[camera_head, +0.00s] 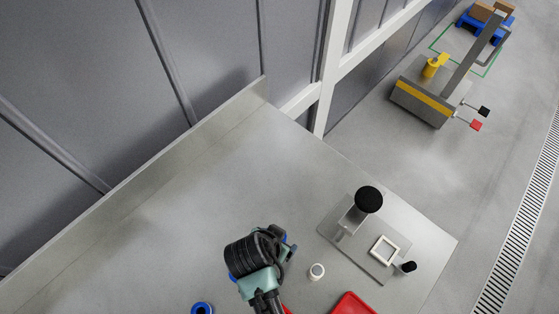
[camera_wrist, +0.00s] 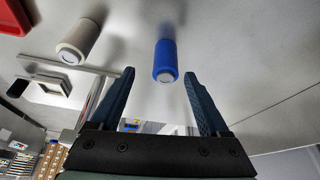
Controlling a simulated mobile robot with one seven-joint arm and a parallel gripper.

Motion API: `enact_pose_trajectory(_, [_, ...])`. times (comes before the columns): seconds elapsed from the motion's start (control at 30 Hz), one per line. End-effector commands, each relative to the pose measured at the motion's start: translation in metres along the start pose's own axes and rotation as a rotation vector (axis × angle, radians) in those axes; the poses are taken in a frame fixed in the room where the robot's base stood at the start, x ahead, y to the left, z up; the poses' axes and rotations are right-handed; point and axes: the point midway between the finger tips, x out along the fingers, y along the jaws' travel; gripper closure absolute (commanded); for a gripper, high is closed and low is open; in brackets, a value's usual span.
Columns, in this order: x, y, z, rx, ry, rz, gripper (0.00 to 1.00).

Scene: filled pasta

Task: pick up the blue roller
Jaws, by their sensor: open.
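The blue roller (camera_wrist: 165,58) stands on the table in the wrist view, with its pale end face towards the camera. My gripper (camera_wrist: 157,74) is open and empty. Its two dark fingers show on either side of the roller in the picture, the roller nearer the right fingertip. Whether the roller is between the fingertips or beyond them I cannot tell. In the head view my arm's dark wrist hides the fingers; a small blue patch shows beside it, and I cannot tell if it is the roller.
A white roller (camera_wrist: 80,42) stands to the left, also in the head view (camera_head: 317,271). A red tray (camera_head: 352,304) lies at the front edge. A press-like fixture with a black knob (camera_head: 368,199) stands right. A blue ring-shaped thing (camera_head: 202,308) is lower left. The table's upper left is clear.

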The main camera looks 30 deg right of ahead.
Motion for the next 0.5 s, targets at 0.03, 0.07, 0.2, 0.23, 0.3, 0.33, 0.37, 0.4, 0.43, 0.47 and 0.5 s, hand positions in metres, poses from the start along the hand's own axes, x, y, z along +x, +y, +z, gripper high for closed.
enact_pose_trajectory(0.03, [0.001,0.000,0.000,0.001,0.000,0.000,0.21])
enact_pose_trajectory(0.07, [0.003,-0.001,0.000,0.000,-0.001,0.001,0.21])
enact_pose_trajectory(0.2, [0.014,-0.004,0.001,0.000,-0.001,0.002,0.21])
enact_pose_trajectory(0.23, [0.018,-0.004,0.001,0.000,-0.001,0.002,0.21])
enact_pose_trajectory(0.3, [0.026,-0.006,0.002,0.000,-0.002,0.002,0.21])
enact_pose_trajectory(0.33, [0.029,-0.007,0.003,0.000,-0.001,0.002,0.21])
enact_pose_trajectory(0.37, [0.033,-0.007,0.003,0.000,-0.001,0.002,0.21])
enact_pose_trajectory(0.4, [0.038,-0.007,0.003,0.001,-0.001,0.002,0.21])
enact_pose_trajectory(0.43, [0.041,-0.008,0.003,0.001,0.000,0.001,0.21])
enact_pose_trajectory(0.47, [0.044,-0.008,0.003,0.000,-0.001,0.002,0.21])
enact_pose_trajectory(0.5, [0.047,-0.008,0.003,0.000,0.000,0.000,0.21])
